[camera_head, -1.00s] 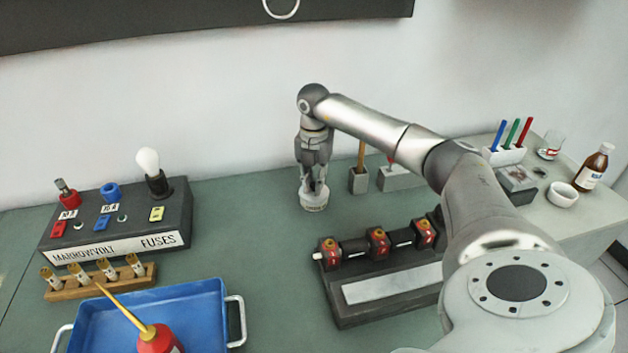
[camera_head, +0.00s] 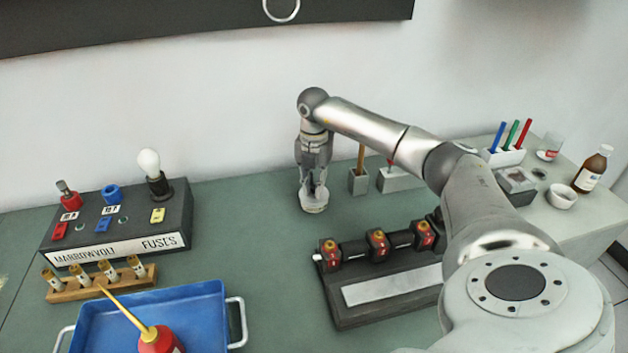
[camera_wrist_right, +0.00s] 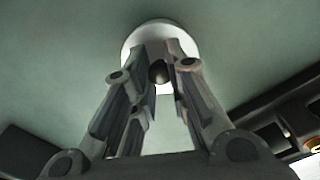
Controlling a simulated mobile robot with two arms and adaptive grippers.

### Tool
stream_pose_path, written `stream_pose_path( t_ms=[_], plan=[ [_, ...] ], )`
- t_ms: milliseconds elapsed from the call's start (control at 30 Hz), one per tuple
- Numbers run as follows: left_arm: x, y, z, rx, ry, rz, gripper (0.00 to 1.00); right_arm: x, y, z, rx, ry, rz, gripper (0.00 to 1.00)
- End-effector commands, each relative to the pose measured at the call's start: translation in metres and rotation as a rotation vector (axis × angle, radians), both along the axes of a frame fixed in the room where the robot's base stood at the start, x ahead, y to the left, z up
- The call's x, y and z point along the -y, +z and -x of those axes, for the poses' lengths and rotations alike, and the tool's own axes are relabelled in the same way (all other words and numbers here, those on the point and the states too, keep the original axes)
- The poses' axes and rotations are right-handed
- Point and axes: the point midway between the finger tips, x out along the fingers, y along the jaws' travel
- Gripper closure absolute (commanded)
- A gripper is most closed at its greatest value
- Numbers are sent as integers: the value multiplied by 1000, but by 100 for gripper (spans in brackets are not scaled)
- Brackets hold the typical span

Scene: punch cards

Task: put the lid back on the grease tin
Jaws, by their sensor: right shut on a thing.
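The grease tin (camera_head: 314,208) is a small pale round tin on the green bench top, below my right gripper (camera_head: 314,188). In the right wrist view the white round lid (camera_wrist_right: 137,40) with a dark knob (camera_wrist_right: 158,72) lies straight under the fingers. My right gripper also shows there (camera_wrist_right: 165,85), pointing down, with its fingers on either side of the knob and shut on it. The lid appears at the tin's top; I cannot tell whether it is fully seated, as the fingers cover part of it. My left gripper is not in view.
A dark rack with red blocks (camera_head: 345,303) stands in front of the tin to the right. A grey holder (camera_head: 358,183) stands close to the tin's right. A fuse box (camera_head: 120,225) and blue tray (camera_head: 205,305) are at left. Open bench lies between.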

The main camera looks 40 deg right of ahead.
Motion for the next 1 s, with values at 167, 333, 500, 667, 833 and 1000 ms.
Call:
stream_pose_path(
  t_ms=[167,333,500,667,833,1000],
  plan=[
    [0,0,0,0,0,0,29,0,0,0,0,0,0,100],
    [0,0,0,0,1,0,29,0,0,0,-1,0,1,84],
    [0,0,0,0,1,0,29,0,0,0,-1,0,1,62],
    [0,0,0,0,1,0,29,0,0,0,-1,0,1,60],
    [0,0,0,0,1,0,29,0,0,0,-1,0,1,48],
    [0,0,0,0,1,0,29,0,0,0,-1,0,1,38]
  ],
)
